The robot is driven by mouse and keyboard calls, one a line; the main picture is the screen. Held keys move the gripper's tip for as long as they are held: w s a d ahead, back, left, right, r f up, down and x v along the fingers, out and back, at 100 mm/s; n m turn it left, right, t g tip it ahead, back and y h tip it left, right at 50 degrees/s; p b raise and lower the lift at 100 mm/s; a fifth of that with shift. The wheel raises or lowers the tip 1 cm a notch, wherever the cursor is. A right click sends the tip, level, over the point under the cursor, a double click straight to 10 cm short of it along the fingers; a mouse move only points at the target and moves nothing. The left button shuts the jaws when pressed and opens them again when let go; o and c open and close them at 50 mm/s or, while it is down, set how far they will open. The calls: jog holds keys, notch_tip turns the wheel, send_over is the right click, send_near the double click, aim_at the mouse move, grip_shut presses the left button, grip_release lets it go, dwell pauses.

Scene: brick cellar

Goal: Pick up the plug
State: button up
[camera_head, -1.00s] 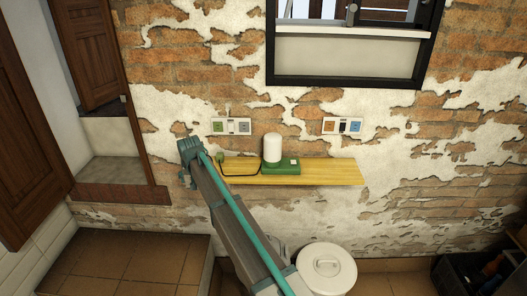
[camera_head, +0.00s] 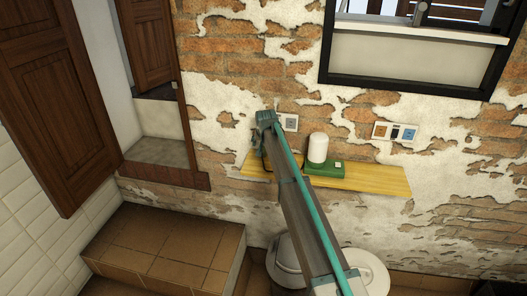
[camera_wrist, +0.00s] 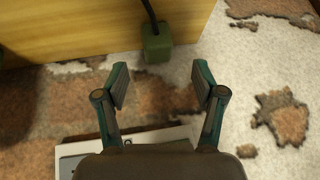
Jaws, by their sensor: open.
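The plug (camera_wrist: 157,43) is a small dark green block with a black cord. In the wrist view it sits at the edge of the yellow wooden shelf (camera_wrist: 90,28), just beyond the fingertips. My gripper (camera_wrist: 161,80) is open and empty, with its two fingers apart and the plug roughly between and ahead of them, not touching. In the head view my gripper (camera_head: 262,140) is at the left end of the shelf (camera_head: 375,180) and hides the plug. A green base (camera_head: 325,168) with a white cylinder (camera_head: 318,147) stands on the shelf.
A wall socket plate (camera_head: 291,122) is partly hidden by my gripper; a white plate shows low in the wrist view (camera_wrist: 72,155). A black-framed window (camera_head: 410,65) is above. Tiled steps (camera_head: 160,250) are below left.

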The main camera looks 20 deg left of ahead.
aim_at(263, 149)
jog(key=p+x, duration=0.2)
jog(key=x, duration=0.3)
jog(key=shift+s+d, duration=0.1)
jog(key=shift+d, duration=0.05)
grip_shut()
dwell(0.4)
jog(key=shift+r+b, duration=0.35)
jog(key=shift+r, duration=0.1)
jog(key=s+d+r+b, duration=0.6)
jog(key=s+d+r, duration=0.1)
jog(key=s+r, duration=0.5)
